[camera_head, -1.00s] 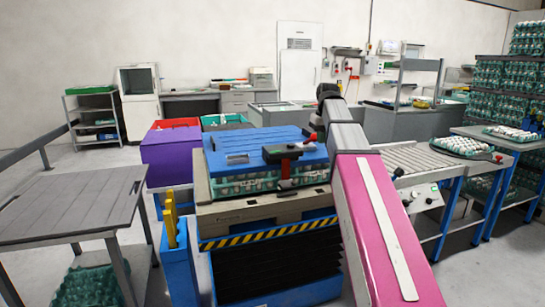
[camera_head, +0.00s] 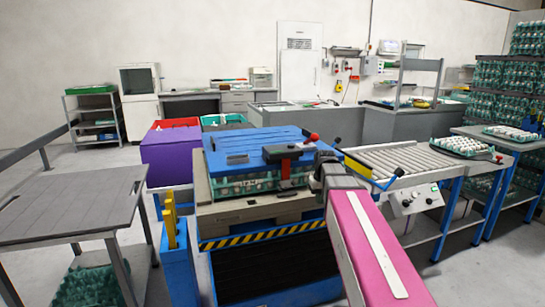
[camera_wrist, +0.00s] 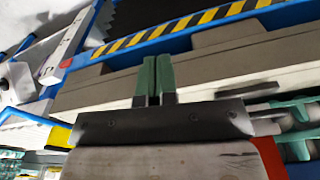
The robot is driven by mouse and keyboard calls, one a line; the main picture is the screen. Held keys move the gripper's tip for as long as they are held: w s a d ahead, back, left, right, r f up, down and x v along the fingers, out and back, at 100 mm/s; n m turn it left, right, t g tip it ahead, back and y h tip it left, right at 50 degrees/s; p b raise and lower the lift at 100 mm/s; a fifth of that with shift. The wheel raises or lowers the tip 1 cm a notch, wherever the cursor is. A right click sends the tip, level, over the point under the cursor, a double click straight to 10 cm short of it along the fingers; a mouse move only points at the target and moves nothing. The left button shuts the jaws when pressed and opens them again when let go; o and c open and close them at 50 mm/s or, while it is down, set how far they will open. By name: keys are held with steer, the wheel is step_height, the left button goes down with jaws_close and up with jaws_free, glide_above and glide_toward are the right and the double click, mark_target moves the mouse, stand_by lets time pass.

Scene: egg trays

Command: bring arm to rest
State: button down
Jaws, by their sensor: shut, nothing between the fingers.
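My gripper (camera_wrist: 157,63) shows in the wrist view as two green fingers pressed together with nothing between them. In the head view my gripper (camera_head: 286,172) hangs with its dark and red body in front of the tray stack, pointing down. My pink arm link rises from the lower right and bends near the stack's right side. The egg trays (camera_head: 235,186) are green and sit under a blue top sheet (camera_head: 240,150) on a beige pallet (camera_head: 245,213). The fingers appear over the pallet's front edge; whether they touch anything cannot be told.
The pallet sits on a lift with a yellow-black striped edge (camera_head: 265,233). A roller conveyor (camera_head: 400,160) stands at right, with a table of egg trays beyond. A grey table (camera_head: 70,205) is at left.

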steer(key=s+f+m, duration=0.1)
steer(key=s+f, duration=0.6)
steer(key=f, duration=0.3)
steer(key=s+f+g, duration=0.1)
steer(key=s+f, duration=0.7)
steer(key=f, duration=0.3)
steer(key=shift+s+f+m, duration=0.15)
steer(key=shift+s+m, duration=0.15)
steer(key=shift+m, duration=0.1)
steer(key=shift+d, duration=0.1)
stand_by(0.6)
